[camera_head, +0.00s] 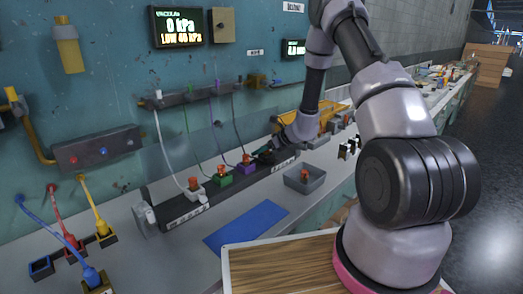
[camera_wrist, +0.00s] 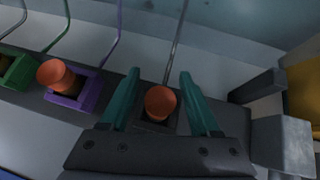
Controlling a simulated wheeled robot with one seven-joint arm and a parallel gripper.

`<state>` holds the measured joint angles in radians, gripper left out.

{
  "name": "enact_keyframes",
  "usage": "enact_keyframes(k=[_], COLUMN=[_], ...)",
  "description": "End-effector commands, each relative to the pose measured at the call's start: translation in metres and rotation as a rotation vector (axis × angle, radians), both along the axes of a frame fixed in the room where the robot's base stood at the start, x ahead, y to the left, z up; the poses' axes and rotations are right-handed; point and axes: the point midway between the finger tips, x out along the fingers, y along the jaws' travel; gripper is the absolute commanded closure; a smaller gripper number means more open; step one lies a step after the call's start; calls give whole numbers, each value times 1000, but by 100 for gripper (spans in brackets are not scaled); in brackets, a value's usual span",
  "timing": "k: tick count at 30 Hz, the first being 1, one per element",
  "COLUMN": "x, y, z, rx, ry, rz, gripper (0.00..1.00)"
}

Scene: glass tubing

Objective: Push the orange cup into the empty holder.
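In the wrist view an orange cup (camera_wrist: 160,102) stands at a dark holder (camera_wrist: 152,126) on the rack. My gripper (camera_wrist: 160,88) is open, with one teal finger on each side of the cup and gaps between fingers and cup. How deep the cup sits in the holder cannot be told. In the head view my gripper (camera_head: 266,155) is low at the right part of the rack and hides this cup. Other orange cups sit in a purple holder (camera_head: 247,168), a green holder (camera_head: 219,181) and a white holder (camera_head: 196,195).
A grey tray (camera_head: 305,184) with an orange piece inside stands in front of the rack. A blue mat (camera_head: 245,226) lies on the bench. Thin coloured tubes run from a wall bar (camera_head: 195,94) down to the holders. A grey block (camera_wrist: 281,140) is right of my gripper.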

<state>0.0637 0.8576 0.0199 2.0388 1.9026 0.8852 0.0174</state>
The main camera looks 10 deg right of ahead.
Motion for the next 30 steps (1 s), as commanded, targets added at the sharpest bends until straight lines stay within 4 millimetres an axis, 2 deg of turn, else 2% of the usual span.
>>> enact_keyframes(k=[5, 10, 21, 30], x=[0, -4, -47, -67], y=[0, -6, -49, -66], z=[0, 9, 55, 78], rx=[0, -1, -2, -3], ry=[0, -1, -2, -5], rz=[0, 0, -3, 6], gripper=[37, 37, 37, 37])
